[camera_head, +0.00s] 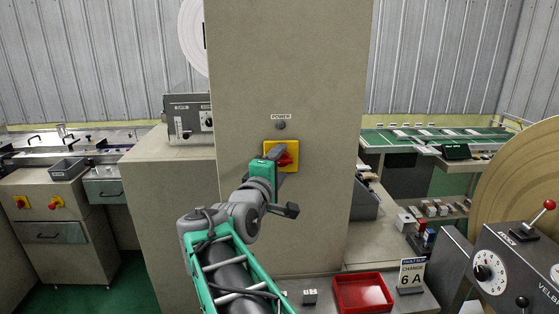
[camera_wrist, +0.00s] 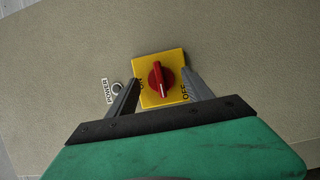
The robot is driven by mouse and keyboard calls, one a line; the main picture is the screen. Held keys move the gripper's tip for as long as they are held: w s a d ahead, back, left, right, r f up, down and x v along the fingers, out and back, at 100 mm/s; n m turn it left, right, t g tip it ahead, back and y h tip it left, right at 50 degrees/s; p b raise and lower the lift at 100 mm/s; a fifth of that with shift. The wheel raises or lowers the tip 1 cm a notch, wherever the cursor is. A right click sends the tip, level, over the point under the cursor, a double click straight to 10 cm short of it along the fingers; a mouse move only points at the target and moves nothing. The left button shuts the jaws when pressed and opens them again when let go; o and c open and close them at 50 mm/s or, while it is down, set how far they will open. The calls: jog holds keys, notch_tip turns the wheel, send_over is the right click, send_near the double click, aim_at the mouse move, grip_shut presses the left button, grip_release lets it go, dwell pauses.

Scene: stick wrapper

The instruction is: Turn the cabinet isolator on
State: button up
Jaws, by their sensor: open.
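The cabinet isolator is a red rotary knob (camera_wrist: 161,78) on a yellow plate (camera_wrist: 177,59), mounted on the front of the tall beige cabinet (camera_head: 290,60). In the wrist view the plate reads ON on its left and OFF on its right. My gripper (camera_wrist: 161,77) is open, one finger on each side of the knob; contact is not clear. In the head view my gripper (camera_head: 279,156) partly covers the knob (camera_head: 287,160) and yellow plate (camera_head: 294,147).
A POWER label and a dark grey lamp (camera_head: 281,125) sit above the isolator. A grey control box (camera_head: 187,116) stands on the left bench.

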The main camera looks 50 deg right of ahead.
jog(key=shift+w+d, duration=0.1)
jog(key=shift+d, duration=0.15)
jog(key=shift+c, duration=0.3)
grip_shut()
